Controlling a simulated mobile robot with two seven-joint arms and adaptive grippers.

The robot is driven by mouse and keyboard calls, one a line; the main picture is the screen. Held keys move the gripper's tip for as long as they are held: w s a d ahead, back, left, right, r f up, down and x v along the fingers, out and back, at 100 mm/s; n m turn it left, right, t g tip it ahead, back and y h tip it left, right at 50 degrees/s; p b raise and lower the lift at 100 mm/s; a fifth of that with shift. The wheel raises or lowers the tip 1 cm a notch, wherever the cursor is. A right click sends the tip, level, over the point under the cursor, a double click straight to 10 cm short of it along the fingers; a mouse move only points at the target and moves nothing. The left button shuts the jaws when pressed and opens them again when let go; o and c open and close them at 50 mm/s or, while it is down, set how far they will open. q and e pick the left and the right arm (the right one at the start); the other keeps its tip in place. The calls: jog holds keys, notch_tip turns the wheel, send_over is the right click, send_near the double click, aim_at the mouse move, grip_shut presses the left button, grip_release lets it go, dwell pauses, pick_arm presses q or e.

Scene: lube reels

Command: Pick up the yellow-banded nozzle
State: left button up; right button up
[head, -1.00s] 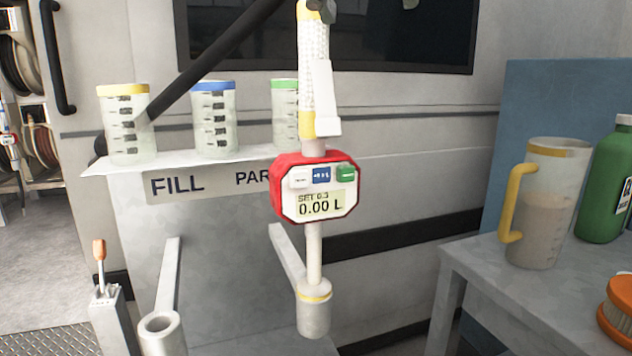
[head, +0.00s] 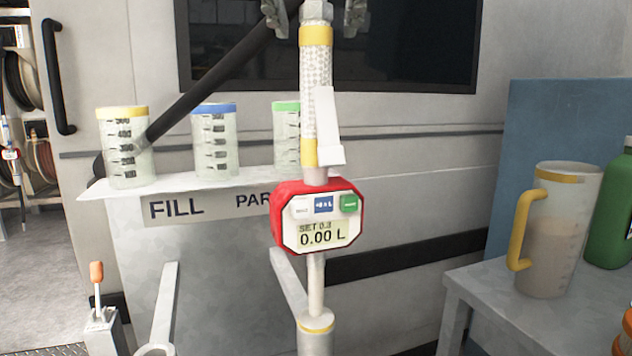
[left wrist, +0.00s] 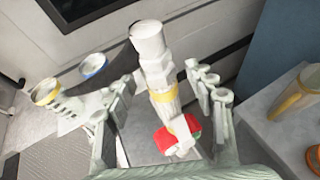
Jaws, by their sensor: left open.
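The yellow-banded nozzle (head: 316,90) stands upright, with a white patterned grip, yellow bands and a red meter (head: 318,218) reading 0.00 L. Its lower end sits in a grey cup-shaped holder (head: 316,340) with a yellow ring. My left gripper (head: 314,16) is open at the top edge of the head view, with a finger on each side of the nozzle's upper end. In the left wrist view the nozzle (left wrist: 160,75) runs between the spread fingers of the left gripper (left wrist: 163,92), with gaps visible on both sides. My right gripper is not in view.
Cups with yellow (head: 124,150), blue (head: 215,145) and green (head: 286,140) rims stand on a shelf left of the nozzle. A dark bar (head: 215,70) slants behind it. A yellow-handled jug (head: 560,235) and a green bottle (head: 612,220) stand on the right bench.

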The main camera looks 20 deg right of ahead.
pick_arm(q)
jog(key=shift+c, duration=0.4)
grip_shut()
jog(key=shift+r, duration=0.2)
jog(key=shift+r, duration=0.35)
notch_tip(320, 180, up, 8)
jog(key=shift+r+p, duration=0.2)
jog(key=shift+p, duration=0.2)
jog(key=shift+r, duration=0.4)
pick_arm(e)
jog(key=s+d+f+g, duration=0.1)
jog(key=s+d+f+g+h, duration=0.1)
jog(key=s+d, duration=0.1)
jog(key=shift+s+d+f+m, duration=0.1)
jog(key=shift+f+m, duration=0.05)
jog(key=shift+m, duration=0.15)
